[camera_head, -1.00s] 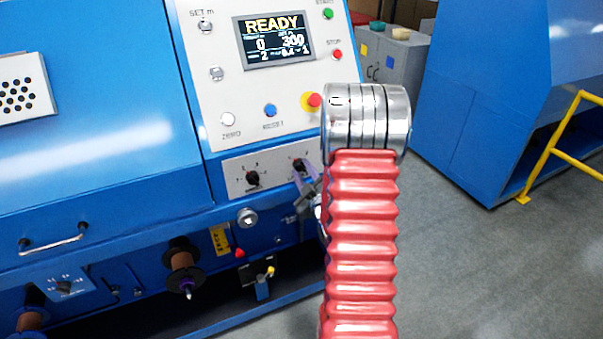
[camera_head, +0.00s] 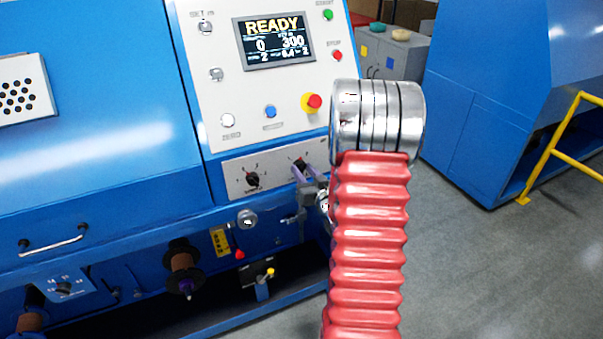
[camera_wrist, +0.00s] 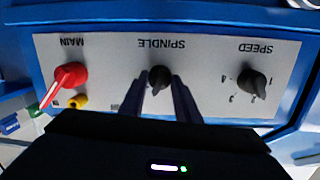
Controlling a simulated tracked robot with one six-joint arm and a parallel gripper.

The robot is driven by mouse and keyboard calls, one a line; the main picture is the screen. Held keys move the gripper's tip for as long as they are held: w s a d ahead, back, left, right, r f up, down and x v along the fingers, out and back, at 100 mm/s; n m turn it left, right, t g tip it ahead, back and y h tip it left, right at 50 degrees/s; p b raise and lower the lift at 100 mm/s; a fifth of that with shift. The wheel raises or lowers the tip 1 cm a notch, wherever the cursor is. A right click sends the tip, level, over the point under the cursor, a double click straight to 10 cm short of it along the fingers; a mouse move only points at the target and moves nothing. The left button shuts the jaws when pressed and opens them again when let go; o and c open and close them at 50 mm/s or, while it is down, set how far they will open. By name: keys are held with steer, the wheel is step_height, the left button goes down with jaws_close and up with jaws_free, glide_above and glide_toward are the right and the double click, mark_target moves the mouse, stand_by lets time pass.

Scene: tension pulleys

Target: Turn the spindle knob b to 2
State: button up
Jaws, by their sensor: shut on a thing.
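The spindle knob (camera_wrist: 158,77) is a small black knob below the upside-down label SPINDLE in the wrist view. My gripper (camera_wrist: 164,84) has its two dark fingers at the knob, one on each side, shut on it. In the head view the knob (camera_head: 299,163) is the right one of two black knobs on the light panel, and my gripper (camera_head: 304,172) reaches it from the lower right. The knob's pointer is too small and covered to read. The display (camera_head: 278,39) reads READY, 0 and 300, with small figures below that seem to end in 2.
The speed knob (camera_wrist: 252,82) is to the right in the wrist view, with numbers around it. A red main switch (camera_wrist: 70,76) and a yellow piece (camera_wrist: 78,101) are at the left. A red button (camera_head: 314,101) on a yellow base is above the knobs. A yellow railing (camera_head: 556,150) stands far right.

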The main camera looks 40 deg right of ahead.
steer(key=m, duration=0.2)
steer(key=m+y, duration=0.1)
steer(key=m, duration=0.1)
steer(key=shift+f+m, duration=0.2)
steer(key=shift+m, duration=0.2)
stand_by(0.4)
steer(key=o, duration=1)
steer(key=shift+r, duration=0.1)
steer(key=shift+o, duration=0.2)
steer(key=v, duration=1.3)
steer(key=shift+s, duration=0.4)
